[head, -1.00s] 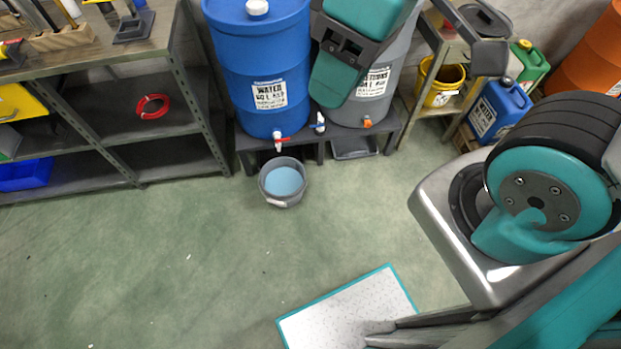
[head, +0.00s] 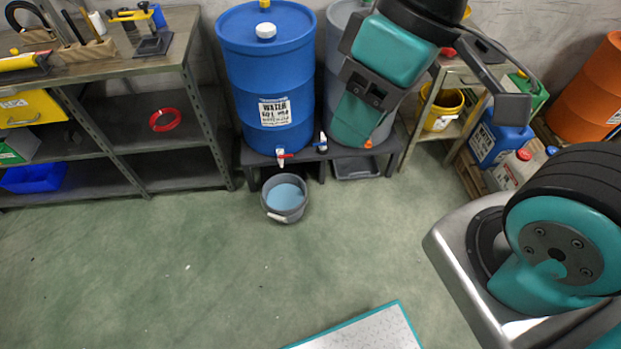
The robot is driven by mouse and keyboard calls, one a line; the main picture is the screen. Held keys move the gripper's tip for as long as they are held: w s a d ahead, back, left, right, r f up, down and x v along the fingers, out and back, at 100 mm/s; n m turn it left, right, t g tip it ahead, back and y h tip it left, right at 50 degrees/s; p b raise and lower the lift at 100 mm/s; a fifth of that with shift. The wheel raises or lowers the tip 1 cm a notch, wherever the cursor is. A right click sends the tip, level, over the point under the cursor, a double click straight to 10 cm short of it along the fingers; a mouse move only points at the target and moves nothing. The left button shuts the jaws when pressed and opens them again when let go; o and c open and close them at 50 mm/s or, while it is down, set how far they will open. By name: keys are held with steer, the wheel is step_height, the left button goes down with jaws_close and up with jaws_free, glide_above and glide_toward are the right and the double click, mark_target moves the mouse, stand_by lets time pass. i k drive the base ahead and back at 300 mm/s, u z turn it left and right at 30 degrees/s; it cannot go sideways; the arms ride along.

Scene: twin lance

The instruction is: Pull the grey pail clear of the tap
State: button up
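The grey pail (head: 287,214) stands upright on the floor in front of the low drum stand, with pale blue liquid inside. Its handle hangs at the front with a light grip (head: 277,216). The white tap with a red lever (head: 281,155) on the blue water drum (head: 266,90) sits just above and behind the pail's back rim. No stream from it can be made out. The end of my arm, with my gripper (head: 362,112), is high at top centre right, in front of the grey drum and apart from the pail.
The dark stand (head: 330,153) holds both drums, with a shallow tray (head: 357,167) under its right side. Shelving (head: 165,185) is on the left. A yellow bucket (head: 442,110) and blue jerrycan (head: 498,138) are on the right. The floor before the pail is clear up to a teal-edged mat (head: 375,332).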

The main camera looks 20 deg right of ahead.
mark_target(283, 195)
steer(key=z, duration=0.4)
steer(key=i, duration=1.3)
